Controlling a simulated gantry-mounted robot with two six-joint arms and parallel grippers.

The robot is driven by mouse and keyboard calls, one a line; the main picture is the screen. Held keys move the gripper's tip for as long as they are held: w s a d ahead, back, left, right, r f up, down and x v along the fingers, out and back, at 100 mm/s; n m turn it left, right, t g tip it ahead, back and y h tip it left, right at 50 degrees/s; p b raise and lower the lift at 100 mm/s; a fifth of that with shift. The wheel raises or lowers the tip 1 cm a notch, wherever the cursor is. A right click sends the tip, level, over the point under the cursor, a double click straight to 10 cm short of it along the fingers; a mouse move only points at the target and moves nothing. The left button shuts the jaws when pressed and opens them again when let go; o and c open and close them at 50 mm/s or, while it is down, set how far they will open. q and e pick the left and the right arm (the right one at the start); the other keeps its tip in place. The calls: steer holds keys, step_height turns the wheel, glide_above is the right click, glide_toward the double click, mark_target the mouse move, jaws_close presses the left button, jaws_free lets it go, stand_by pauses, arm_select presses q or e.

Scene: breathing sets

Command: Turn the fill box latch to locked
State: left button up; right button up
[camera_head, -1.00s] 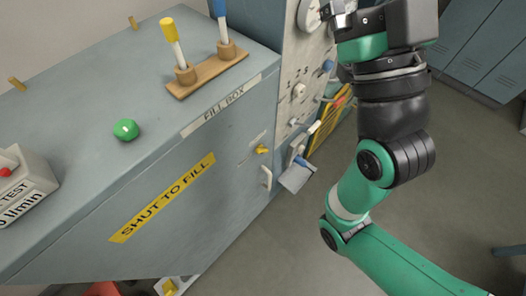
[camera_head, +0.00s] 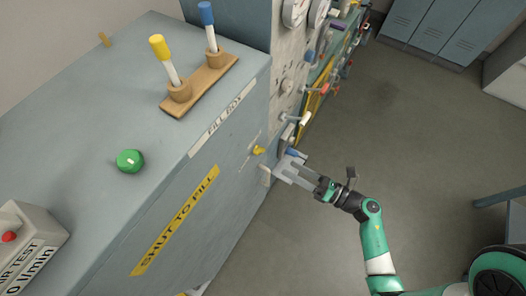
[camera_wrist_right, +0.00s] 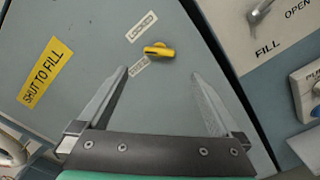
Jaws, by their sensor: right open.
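The fill box (camera_head: 205,190) is a grey-blue cabinet with a FILL BOX label on its top edge and a yellow SHUT TO FILL strip. Its small yellow latch (camera_head: 258,150) is on the front face near the right edge. In the right wrist view the latch (camera_wrist_right: 160,50) lies roughly sideways, between a LOCKED label (camera_wrist_right: 141,27) above and a second, hard-to-read label below. My right gripper (camera_head: 286,170) is open and empty, facing the panel. In the wrist view its fingertips (camera_wrist_right: 159,72) are spread either side of the latch, just below it, apparently not touching. My left gripper is not in view.
A panel with gauges (camera_head: 295,12) and several levers adjoins the box on the right. A wooden holder (camera_head: 200,82) with yellow-topped and blue-topped sticks and a green knob (camera_head: 130,160) are on top. The floor (camera_head: 400,120) to the right is clear.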

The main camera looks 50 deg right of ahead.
mark_target(262, 152)
steer(key=w, duration=0.3)
steer(key=w+a, duration=0.1)
steer(key=w, duration=0.3)
steer(key=w+a+b, duration=0.1)
steer(key=w, duration=0.2)
steer(key=shift+w, duration=0.4)
steer(key=shift+r, duration=0.1)
steer(key=c, duration=1.3)
